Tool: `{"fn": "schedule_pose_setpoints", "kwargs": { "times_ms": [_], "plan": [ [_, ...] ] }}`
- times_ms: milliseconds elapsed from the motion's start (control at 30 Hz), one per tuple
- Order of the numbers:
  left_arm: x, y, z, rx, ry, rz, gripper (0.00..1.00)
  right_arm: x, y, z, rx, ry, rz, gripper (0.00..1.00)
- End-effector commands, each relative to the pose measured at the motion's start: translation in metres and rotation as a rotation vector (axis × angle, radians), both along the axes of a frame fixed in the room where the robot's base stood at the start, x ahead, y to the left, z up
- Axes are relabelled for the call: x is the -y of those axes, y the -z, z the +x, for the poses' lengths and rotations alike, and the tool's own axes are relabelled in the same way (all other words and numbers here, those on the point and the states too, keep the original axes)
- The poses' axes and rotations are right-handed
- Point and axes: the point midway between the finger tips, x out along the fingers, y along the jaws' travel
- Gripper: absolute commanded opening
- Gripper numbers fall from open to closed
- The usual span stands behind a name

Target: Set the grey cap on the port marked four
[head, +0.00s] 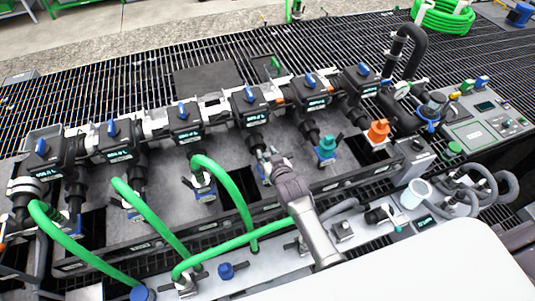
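A row of black valves with blue handles runs across the manifold, each with a small lit label too small to read. The fourth valve from the left (248,100) has its outlet leading down to where my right gripper (268,160) is. My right arm comes up from the lower right, and the gripper's tips are at or just above that port, covering much of it. Whether the fingers are apart, or hold a grey cap, cannot be made out. I cannot clearly pick out the grey cap. My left gripper is not in view.
Green hoses (232,190) loop from the ports at left to the front rail. A teal cap (327,145) and an orange cap (378,131) sit on the ports to the right. A white cup (415,192), grey hoses and a control panel (487,120) stand at right.

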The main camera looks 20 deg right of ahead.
Motion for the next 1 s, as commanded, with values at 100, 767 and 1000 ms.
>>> {"fn": "schedule_pose_setpoints", "kwargs": {
  "times_ms": [100,767,1000],
  "plan": [
    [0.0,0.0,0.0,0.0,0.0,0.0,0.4,0.0,-0.001,0.0,0.001,0.0,0.0,0.55],
    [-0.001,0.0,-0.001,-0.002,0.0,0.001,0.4,0.001,-0.016,-0.043,-0.002,0.0,0.0,0.59],
    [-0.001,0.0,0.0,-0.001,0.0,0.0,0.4,0.003,-0.035,-0.088,-0.001,0.0,0.001,0.59]
  ]
}}
